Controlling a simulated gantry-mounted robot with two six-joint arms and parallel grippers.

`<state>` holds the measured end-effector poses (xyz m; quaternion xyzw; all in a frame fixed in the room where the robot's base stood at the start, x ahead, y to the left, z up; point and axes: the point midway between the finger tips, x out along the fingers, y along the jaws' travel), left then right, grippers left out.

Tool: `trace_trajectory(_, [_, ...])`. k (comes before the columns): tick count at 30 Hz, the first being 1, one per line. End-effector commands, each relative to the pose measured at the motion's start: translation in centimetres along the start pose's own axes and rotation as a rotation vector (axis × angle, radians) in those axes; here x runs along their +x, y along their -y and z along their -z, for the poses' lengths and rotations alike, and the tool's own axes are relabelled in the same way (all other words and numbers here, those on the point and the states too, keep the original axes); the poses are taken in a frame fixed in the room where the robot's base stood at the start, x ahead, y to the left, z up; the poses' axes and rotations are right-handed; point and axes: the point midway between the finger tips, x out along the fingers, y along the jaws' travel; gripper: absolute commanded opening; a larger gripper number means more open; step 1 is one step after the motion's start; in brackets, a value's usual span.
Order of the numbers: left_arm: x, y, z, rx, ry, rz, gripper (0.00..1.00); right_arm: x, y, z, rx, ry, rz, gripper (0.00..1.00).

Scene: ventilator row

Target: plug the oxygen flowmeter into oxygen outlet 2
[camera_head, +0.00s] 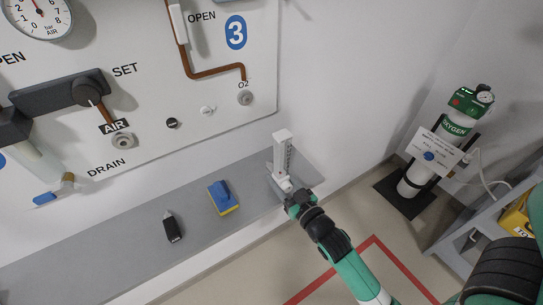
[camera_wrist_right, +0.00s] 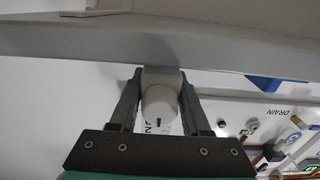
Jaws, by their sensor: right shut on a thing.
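The oxygen flowmeter is a white upright block with a dark scale (camera_head: 283,158), in the head view at the right end of the grey shelf. My right gripper (camera_head: 287,191) is shut on its lower part. In the right wrist view a white rounded end of the flowmeter (camera_wrist_right: 160,103) sits between the two fingers of the right gripper (camera_wrist_right: 159,88). Whether it touches the shelf is unclear. An O2 outlet (camera_head: 245,98) is on the wall panel under the blue 3. No outlet marked 2 shows. My left gripper is out of view.
A blue and yellow block (camera_head: 223,197) and a small dark object (camera_head: 172,228) lie on the grey shelf (camera_head: 120,245). An AIR outlet (camera_head: 123,141) is on the panel. An oxygen cylinder (camera_head: 421,165) with a sign stands at the right.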

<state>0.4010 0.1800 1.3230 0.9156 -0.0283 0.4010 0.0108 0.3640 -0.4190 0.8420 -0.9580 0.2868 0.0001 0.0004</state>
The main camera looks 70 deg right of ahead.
Motion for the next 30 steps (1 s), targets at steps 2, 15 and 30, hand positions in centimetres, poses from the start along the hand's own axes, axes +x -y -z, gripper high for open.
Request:
trace_trajectory(2, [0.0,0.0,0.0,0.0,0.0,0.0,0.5,-0.8,0.0,0.0,-0.002,-0.002,0.001,0.0])
trace_trajectory(15, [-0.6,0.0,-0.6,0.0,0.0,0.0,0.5,-4.8,0.0,-0.1,-0.002,-0.002,0.001,0.0])
trace_trajectory(30, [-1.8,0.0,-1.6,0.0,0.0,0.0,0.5,-8.7,0.0,0.0,-0.001,-0.003,0.001,0.0])
